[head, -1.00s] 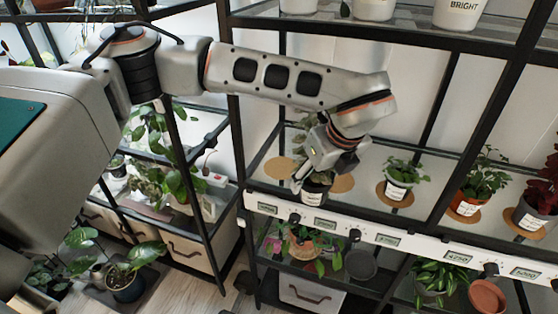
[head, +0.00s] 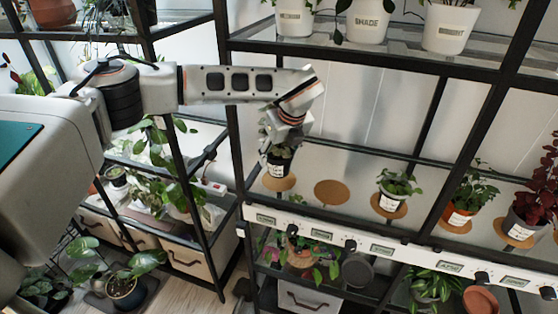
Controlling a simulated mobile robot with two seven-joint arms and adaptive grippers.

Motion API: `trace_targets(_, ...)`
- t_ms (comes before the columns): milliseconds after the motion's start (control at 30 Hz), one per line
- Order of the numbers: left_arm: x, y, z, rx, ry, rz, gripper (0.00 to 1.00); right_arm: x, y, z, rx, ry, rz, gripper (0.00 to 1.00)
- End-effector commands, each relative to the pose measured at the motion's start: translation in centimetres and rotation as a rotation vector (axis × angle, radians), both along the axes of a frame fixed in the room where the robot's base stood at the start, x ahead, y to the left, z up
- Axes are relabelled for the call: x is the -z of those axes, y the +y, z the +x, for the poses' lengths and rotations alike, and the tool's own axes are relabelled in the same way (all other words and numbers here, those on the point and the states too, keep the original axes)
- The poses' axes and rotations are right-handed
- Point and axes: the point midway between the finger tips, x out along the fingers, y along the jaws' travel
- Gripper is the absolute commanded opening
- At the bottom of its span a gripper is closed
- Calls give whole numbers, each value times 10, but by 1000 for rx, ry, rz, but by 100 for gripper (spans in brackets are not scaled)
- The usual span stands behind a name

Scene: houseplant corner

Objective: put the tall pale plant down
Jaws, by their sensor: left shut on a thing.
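The plant in a dark pot with a white label (head: 278,168) is at the left end of the middle shelf, over the left cork disc (head: 283,184). Its leaves are partly hidden by my left gripper (head: 275,135), which is shut on it from above. The pot looks upright, and its base overlaps the disc; I cannot tell whether it touches. A second cork disc (head: 332,193) to its right is bare. My right gripper is not in view.
To the right stand a small green plant in a white-labelled pot (head: 390,201), a plant in an orange pot (head: 460,217) and a red-leaved plant (head: 533,200). A black upright (head: 236,140) is close on the left. White pots (head: 450,28) line the shelf above.

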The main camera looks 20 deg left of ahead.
Motion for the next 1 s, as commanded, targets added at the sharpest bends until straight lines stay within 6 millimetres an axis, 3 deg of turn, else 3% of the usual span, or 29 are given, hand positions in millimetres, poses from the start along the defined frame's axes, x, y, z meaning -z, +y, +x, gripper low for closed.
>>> trace_targets(200,26,0,-1,-2,2,0,32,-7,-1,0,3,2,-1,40)
trace_targets(567,31,0,0,-1,0,0,32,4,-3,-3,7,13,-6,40)
trace_targets(600,32,0,-1,-1,0,0,59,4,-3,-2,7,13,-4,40)
trace_targets(667,31,0,-1,-1,1,0,73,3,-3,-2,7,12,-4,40)
trace_targets(1000,30,0,-1,-1,1,0,73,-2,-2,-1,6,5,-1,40)
